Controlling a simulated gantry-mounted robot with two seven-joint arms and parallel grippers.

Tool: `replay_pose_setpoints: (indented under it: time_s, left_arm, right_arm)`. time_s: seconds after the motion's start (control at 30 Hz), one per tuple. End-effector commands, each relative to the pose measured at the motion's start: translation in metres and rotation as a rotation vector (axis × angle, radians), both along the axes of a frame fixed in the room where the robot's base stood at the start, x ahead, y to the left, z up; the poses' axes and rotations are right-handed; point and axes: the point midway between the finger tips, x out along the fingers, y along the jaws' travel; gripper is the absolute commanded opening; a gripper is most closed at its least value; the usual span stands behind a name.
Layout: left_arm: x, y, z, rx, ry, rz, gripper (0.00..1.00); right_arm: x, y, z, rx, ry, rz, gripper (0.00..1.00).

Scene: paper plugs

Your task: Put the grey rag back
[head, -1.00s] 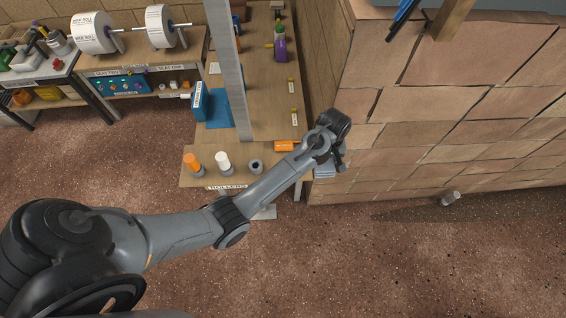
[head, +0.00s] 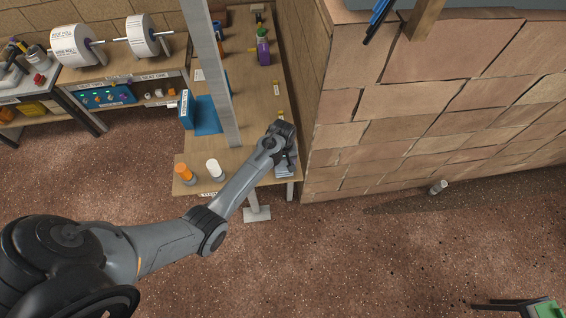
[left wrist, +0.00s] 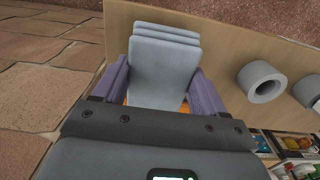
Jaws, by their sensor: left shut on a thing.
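The grey rag (left wrist: 162,65) is a folded, layered pad between the two purple-grey fingers of my left gripper (left wrist: 165,88) in the left wrist view. In the head view the left gripper (head: 291,160) is over the right front corner of the wooden bench (head: 245,130), and part of the rag (head: 285,171) shows below it. The gripper is shut on the rag. I cannot tell whether the rag touches the bench top. Something orange shows partly behind the rag in the wrist view. My right gripper is not in view.
A grey roll (left wrist: 262,82) stands beside the rag. A white roll (head: 214,169) and an orange roll (head: 185,174) stand at the bench's front left. A grey post (head: 215,75) rises from the bench. A stone-faced wall (head: 400,110) stands close on the right.

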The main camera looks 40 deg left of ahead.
Motion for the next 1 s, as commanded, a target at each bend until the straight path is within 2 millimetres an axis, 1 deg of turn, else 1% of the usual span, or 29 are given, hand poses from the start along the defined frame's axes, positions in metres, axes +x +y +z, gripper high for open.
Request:
replay_pose_setpoints:
  time_s: [0.03,0.13,0.5,0.53,0.6,0.7,1.0]
  left_arm:
    - [0.000,0.000,-0.005,0.000,0.001,-0.001,0.47]
    - [0.001,0.000,-0.012,0.000,0.000,-0.001,0.47]
    - [0.000,0.000,-0.016,0.000,-0.001,0.000,0.47]
    - [0.000,0.000,-0.016,0.001,-0.001,0.000,0.73]
    - [0.000,0.000,-0.016,0.000,-0.001,0.000,0.84]
    - [0.000,0.000,-0.016,0.001,-0.001,0.000,0.97]
    - [0.000,0.000,-0.014,0.000,-0.001,0.000,0.97]
  right_arm:
    - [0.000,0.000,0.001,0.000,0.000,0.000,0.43]
    - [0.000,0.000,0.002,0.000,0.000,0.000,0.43]
    - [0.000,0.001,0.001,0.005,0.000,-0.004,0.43]
    - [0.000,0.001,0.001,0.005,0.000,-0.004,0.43]
    - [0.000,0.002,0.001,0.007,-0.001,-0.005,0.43]
    - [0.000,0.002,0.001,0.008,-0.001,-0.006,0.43]
    - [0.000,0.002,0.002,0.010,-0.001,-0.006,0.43]
